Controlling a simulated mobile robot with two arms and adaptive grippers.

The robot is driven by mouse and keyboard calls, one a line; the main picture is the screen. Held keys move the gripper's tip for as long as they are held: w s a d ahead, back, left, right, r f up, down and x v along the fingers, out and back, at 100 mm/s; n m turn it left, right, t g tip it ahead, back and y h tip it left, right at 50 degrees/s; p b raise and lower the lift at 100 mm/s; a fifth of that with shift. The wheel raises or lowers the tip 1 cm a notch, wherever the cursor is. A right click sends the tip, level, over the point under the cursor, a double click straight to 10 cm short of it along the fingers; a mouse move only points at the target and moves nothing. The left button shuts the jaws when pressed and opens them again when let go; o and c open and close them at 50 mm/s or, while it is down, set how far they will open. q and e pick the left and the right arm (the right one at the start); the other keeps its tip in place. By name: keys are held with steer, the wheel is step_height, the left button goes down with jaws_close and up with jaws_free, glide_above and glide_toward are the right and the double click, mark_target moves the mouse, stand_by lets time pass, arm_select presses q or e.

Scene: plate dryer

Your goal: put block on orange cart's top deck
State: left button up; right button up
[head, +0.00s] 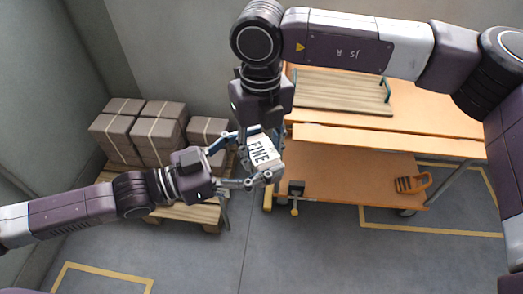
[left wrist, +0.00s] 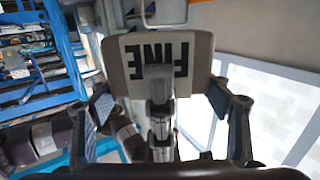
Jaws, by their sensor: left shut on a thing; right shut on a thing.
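A pale block (head: 262,152) with black "FINE" lettering is in mid-air near the orange cart's left end, tilted. My left gripper (head: 260,180) reaches it from the left and is shut on it. My right gripper (head: 255,137) comes down from above and is also shut on it; its fingers are partly hidden. In the left wrist view the block (left wrist: 158,60) shows its lettered face beyond my left fingers (left wrist: 162,115). The orange cart's top deck (head: 435,110) is to the right of the block, partly hidden by my right arm.
A slatted wooden board (head: 340,92) with green handles lies on the top deck. Strapped brown cartons (head: 145,135) stand on a pallet at left.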

arm_select(q)
steer(key=o, duration=1.9)
steer(key=shift+r, duration=0.1)
steer(key=shift+c, duration=0.2)
steer(key=shift+a, duration=0.1)
